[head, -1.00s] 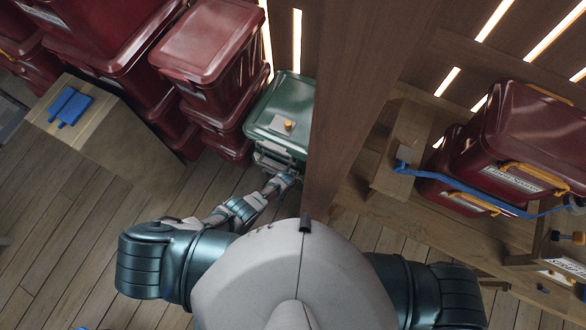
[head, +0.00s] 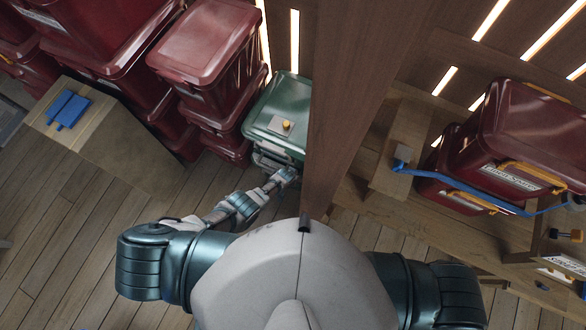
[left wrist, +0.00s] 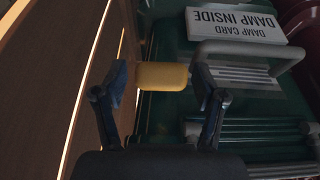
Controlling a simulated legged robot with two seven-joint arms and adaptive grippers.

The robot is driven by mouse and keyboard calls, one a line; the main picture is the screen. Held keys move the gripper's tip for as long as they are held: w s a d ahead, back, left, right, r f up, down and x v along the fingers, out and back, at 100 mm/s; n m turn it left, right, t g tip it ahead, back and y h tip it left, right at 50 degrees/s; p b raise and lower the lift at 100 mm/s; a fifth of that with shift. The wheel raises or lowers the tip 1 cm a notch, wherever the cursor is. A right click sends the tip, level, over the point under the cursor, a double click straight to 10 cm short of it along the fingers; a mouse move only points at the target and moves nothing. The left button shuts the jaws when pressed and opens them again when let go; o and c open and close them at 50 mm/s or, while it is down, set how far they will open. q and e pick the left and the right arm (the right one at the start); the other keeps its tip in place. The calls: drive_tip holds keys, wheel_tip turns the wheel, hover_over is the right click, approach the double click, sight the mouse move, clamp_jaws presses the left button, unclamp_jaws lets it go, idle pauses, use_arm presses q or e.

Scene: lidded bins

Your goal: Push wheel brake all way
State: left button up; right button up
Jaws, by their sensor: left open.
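A green lidded bin (head: 277,115) stands on the floor against the wooden post, with a small orange knob (head: 286,124) on a plate on its lid. My left gripper (head: 289,174) is low at the near face of the bin, small and partly hidden in the head view. In the left wrist view my left gripper (left wrist: 161,76) is open, with a yellow block (left wrist: 162,76) between its spread fingertips. I cannot tell whether this block is the wheel brake or whether a fingertip touches it. No wheel is clearly visible. My right gripper is out of view.
A pale card reading "DAMP INSIDE" (left wrist: 240,24) and a grey handle (left wrist: 245,50) are beside the fingers. The wooden post (head: 355,100) stands close right of the bin. Red bins (head: 205,75) are stacked to its left. Floor (head: 75,215) at left is clear.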

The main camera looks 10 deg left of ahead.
use_arm(q)
drive_tip(key=shift+s, duration=0.1)
drive_tip(key=v, duration=1.1)
drive_tip(key=shift+r, duration=0.4)
drive_tip(key=s+a+f+g, duration=0.1)
drive_tip(key=s+a+f, duration=0.4)
drive_tip(key=s+f, duration=0.35)
drive_tip(key=s+a+f+g, duration=0.1)
drive_tip(key=s+a+f, duration=0.4)
drive_tip(key=s+f, duration=0.35)
drive_tip(key=s+a+f, duration=0.2)
drive_tip(key=s+a, duration=0.1)
drive_tip(key=s, duration=0.6)
drive_tip(key=s+a+f+n+g+y, duration=0.1)
drive_tip(key=s+a+f, duration=0.2)
drive_tip(key=s, duration=0.7)
drive_tip(key=shift+s+a+f, duration=0.3)
drive_tip(key=shift+a, duration=0.3)
